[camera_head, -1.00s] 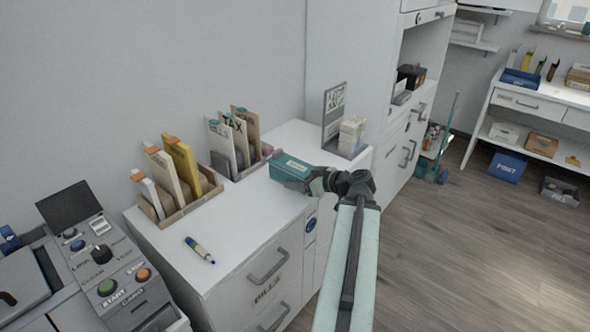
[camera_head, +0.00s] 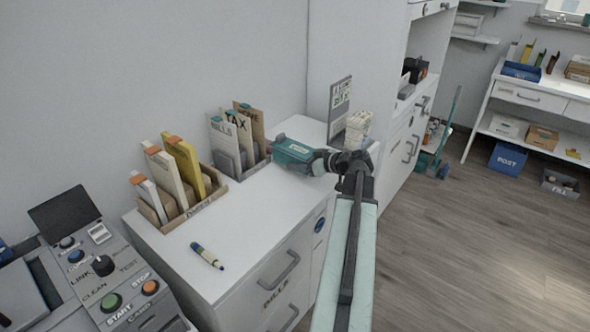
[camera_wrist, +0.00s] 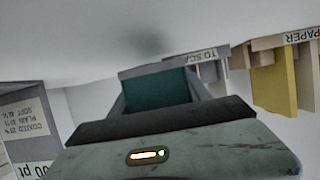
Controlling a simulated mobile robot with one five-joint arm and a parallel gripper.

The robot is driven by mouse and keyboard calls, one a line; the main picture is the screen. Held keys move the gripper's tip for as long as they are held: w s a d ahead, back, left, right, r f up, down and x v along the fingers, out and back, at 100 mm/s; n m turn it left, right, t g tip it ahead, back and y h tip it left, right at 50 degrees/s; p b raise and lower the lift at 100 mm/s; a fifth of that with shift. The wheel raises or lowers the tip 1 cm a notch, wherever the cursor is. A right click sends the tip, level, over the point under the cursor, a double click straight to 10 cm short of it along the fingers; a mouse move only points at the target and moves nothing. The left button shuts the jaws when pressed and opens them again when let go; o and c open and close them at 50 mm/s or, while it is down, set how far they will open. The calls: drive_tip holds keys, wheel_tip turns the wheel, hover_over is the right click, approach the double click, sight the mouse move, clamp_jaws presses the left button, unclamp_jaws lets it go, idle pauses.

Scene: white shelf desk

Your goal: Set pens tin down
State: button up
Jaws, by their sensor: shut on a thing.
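The pens tin, a teal box with a pale label (camera_head: 292,150), is at the end of my gripper (camera_head: 316,161) over the back of the white cabinet top (camera_head: 250,207). My gripper is shut on its near end. In the wrist view the tin's teal face (camera_wrist: 155,90) shows beyond the dark gripper body. I cannot tell whether its underside touches the top. No pens show in it.
File holders (camera_head: 185,185) with upright folders stand left of the tin. A grey sign (camera_head: 339,108) and a paper stack (camera_head: 357,128) stand to its right. A pen (camera_head: 207,256) lies near the front. The middle of the top is clear.

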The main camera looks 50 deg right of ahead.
wheel_tip(320, 180, down, 3)
drive_tip(key=shift+f+b, duration=0.2)
drive_tip(key=shift+b, duration=0.95)
drive_tip(key=shift+w+a+r, duration=0.2)
drive_tip(key=shift+w+a, duration=0.05)
drive_tip(key=shift+f, duration=0.15)
drive_tip(key=o, duration=1.5)
